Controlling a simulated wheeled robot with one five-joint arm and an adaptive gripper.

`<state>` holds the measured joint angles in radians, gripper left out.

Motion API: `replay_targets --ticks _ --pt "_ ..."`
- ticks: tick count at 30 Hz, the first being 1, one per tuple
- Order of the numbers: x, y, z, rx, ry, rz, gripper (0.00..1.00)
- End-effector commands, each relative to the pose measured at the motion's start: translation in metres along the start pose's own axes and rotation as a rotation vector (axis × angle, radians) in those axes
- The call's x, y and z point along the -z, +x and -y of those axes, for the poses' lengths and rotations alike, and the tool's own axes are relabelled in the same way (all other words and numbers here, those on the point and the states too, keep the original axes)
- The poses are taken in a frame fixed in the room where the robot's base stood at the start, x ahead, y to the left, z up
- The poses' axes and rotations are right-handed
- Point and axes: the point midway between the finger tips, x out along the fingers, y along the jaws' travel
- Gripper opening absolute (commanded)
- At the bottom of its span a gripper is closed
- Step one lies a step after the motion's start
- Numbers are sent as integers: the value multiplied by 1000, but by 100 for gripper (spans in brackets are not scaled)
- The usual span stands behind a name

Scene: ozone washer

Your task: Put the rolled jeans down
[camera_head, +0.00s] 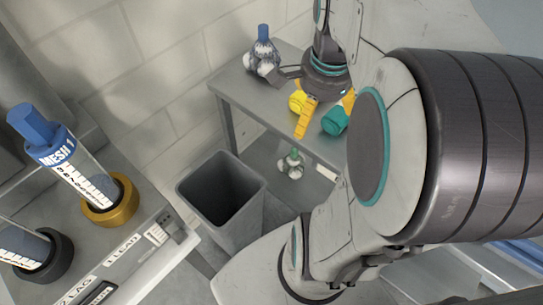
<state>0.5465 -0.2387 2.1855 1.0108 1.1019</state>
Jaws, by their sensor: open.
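My gripper (324,112) hangs over the grey table, at the upper middle of the view. Its yellow fingers are spread apart. A teal rolled item (335,121) lies on the table between or just below the fingers; I cannot tell whether a finger touches it. A yellow rounded item (297,101) lies beside the left finger, partly covered by it. Neither can be told for sure as the rolled jeans. My arm hides much of the table to the right.
The grey table (241,92) stands by the tiled wall, with a blue-capped grey item (263,58) at its back. A green-and-white item (291,164) is below it. A dark open bin (217,212) stands in front. A machine with blue-capped cylinders (62,160) fills the left.

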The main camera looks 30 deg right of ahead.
Motion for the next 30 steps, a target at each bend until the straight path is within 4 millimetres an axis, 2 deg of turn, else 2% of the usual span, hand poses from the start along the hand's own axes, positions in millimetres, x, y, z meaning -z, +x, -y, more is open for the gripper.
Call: replay_targets --ticks 1,6,12,15,21,30 --pt "-21 -1 -2 21 -187 4 100" --pt "-71 -1 -16 79 -761 5 100" --pt "-109 2 -37 140 -1274 -9 100" --pt "-119 3 -44 162 -1443 -17 100" --pt "-129 5 -53 184 -1614 -28 100" --pt "-130 6 -54 186 -1637 -30 100"
